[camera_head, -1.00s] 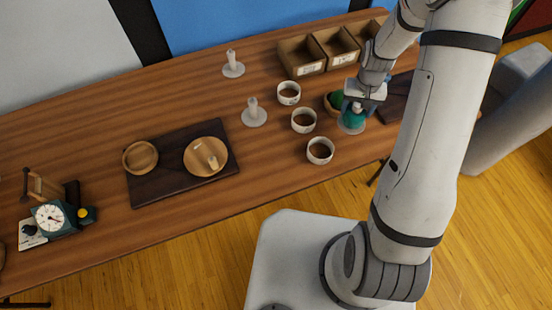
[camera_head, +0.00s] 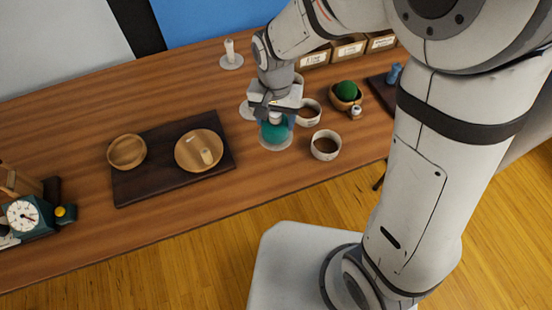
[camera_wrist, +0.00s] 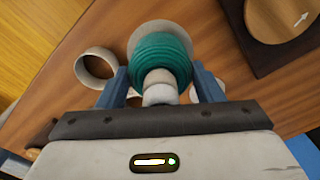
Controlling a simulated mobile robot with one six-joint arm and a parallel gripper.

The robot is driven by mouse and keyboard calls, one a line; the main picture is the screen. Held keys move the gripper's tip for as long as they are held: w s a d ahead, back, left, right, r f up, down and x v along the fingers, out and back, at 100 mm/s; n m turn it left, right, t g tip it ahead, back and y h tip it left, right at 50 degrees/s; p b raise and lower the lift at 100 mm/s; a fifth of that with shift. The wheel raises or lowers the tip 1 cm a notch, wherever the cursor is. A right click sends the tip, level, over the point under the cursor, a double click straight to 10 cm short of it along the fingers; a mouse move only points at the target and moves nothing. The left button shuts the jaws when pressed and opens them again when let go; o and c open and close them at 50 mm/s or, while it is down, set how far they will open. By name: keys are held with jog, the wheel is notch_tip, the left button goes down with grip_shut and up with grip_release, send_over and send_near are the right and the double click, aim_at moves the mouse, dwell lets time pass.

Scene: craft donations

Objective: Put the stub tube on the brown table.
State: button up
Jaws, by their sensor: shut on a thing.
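My gripper (camera_head: 274,112) is shut on a teal wound spool (camera_head: 275,132) with a pale core end and a pale round base. In the wrist view, the teal spool (camera_wrist: 160,58) sits between my blue fingers. It is over the brown table (camera_head: 60,115); I cannot tell whether its base touches the wood. I cannot tell for sure which of these is the stub tube.
The dark board (camera_head: 130,190) also holds a wooden bowl (camera_head: 126,152). White cups, one of them here (camera_head: 326,145), stand right of my gripper, with a wooden bowl holding a green ball (camera_head: 346,92) beyond. A pale spindle stand (camera_head: 231,60) is behind. A dial scale (camera_head: 24,216) is far left.

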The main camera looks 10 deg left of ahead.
jog(key=shift+s+a+f, duration=0.1)
jog(key=shift+s+f, duration=0.15)
jog(key=shift+f, duration=0.25)
notch_tip(320, 180, down, 9)
jog(key=shift+w+r, duration=0.1)
jog(key=shift+w, duration=0.05)
jog(key=shift+f, duration=0.2)
jog(key=o, duration=1)
jog(key=shift+c, duration=0.2)
